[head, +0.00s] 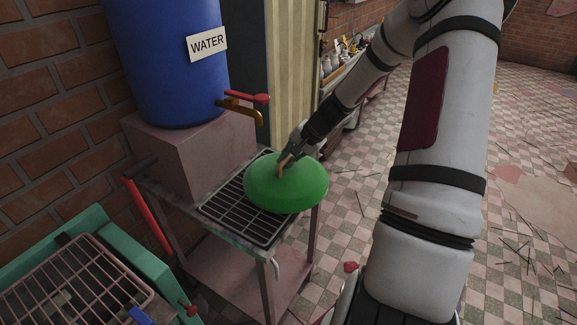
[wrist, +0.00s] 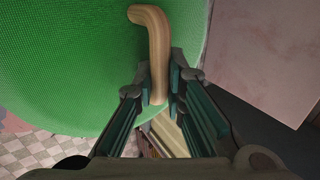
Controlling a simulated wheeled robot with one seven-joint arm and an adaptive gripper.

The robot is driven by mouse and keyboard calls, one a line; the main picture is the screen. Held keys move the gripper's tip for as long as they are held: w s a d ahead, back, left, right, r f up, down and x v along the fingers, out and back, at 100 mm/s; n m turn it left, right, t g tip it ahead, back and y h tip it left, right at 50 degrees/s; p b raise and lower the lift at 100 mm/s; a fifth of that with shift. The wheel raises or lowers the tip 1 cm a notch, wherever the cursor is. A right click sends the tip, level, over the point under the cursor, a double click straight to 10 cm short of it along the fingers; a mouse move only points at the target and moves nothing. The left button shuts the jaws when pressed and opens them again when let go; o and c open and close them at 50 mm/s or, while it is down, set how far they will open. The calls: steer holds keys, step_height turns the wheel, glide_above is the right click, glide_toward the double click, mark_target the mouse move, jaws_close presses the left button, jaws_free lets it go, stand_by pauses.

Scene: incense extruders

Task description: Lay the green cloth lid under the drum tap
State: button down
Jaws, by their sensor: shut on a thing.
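The green cloth lid (head: 290,190) is a round dome over the right part of the metal grate, below and to the right of the drum tap (head: 240,107). I cannot tell whether it touches the grate. My gripper (head: 284,164) is shut on the lid's tan handle, which also shows between the fingers (wrist: 158,88) in the wrist view. The green mesh of the lid (wrist: 70,70) fills the left of that view. The tap is brass with a red lever and sticks out from the blue water drum (head: 165,60).
The drum stands on a pinkish block (head: 190,155) at the back of the stand. The left part of the grate (head: 235,212) is bare. A green frame with a wire rack (head: 75,290) is at lower left. Tiled floor (head: 350,190) lies open to the right.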

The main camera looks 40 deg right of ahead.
mark_target(286, 168)
steer(key=shift+s+f, duration=0.1)
steer(key=shift+f, duration=1.4)
steer(key=shift+f, duration=0.1)
steer(key=c, duration=1.6)
jaws_free()
steer(key=shift+a, duration=0.1)
steer(key=shift+c, duration=0.2)
